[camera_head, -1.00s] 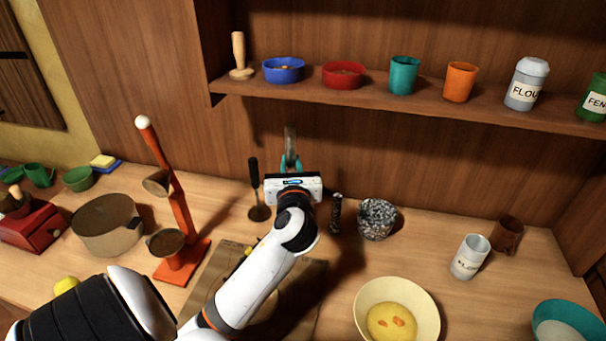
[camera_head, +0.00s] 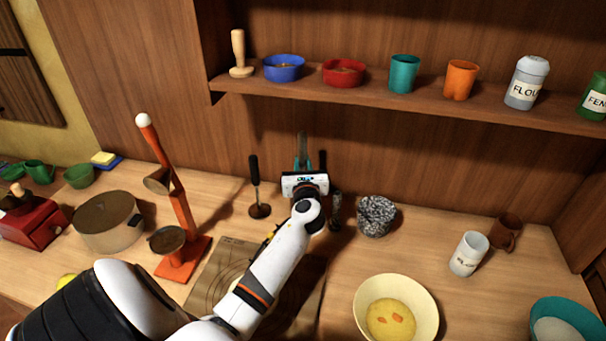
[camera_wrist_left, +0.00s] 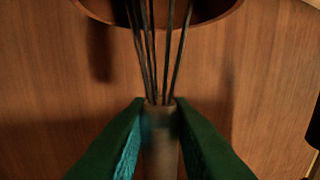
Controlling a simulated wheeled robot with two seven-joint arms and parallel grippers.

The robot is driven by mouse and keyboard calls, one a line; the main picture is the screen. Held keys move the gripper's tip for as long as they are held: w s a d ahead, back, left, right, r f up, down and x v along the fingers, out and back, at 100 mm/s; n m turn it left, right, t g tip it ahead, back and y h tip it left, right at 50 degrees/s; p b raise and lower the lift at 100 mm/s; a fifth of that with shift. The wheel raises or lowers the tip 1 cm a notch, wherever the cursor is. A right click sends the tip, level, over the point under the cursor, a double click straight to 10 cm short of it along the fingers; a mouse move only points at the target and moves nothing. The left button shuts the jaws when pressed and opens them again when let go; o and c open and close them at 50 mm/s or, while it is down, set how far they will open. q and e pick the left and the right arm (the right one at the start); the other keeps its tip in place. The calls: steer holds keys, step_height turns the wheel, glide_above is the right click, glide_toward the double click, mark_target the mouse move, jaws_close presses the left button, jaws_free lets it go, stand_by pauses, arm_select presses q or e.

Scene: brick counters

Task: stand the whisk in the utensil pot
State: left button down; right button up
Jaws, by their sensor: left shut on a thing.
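My left gripper (camera_head: 303,165) is shut on the whisk (camera_head: 301,143) and holds it up near the back wall, left of the speckled pot. In the left wrist view, the whisk's pale handle (camera_wrist_left: 160,140) sits between the teal fingers (camera_wrist_left: 158,135), with its dark wires (camera_wrist_left: 155,50) running away from the camera. The utensil pot looks to be the speckled grey pot (camera_head: 376,216) on the counter, to the right of my gripper and apart from the whisk. My right gripper is not in view.
A dark mill (camera_head: 335,212) stands between my gripper and the pot. A black-handled tool (camera_head: 255,188) stands to the left, beside a red-orange stand (camera_head: 180,215). A shelf (camera_head: 400,101) overhangs the back. A cream bowl (camera_head: 366,327) and a white canister (camera_head: 468,254) are nearer.

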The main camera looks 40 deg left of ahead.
arm_select(q)
steer(key=f, duration=0.3)
steer(key=shift+w+a+f, duration=0.1)
steer(key=shift+w, duration=0.1)
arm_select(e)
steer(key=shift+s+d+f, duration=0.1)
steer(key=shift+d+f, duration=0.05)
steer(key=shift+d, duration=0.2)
arm_select(q)
steer(key=shift+f, duration=0.15)
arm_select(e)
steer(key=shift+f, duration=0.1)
arm_select(q)
steer(key=c, duration=1.3)
jaws_free()
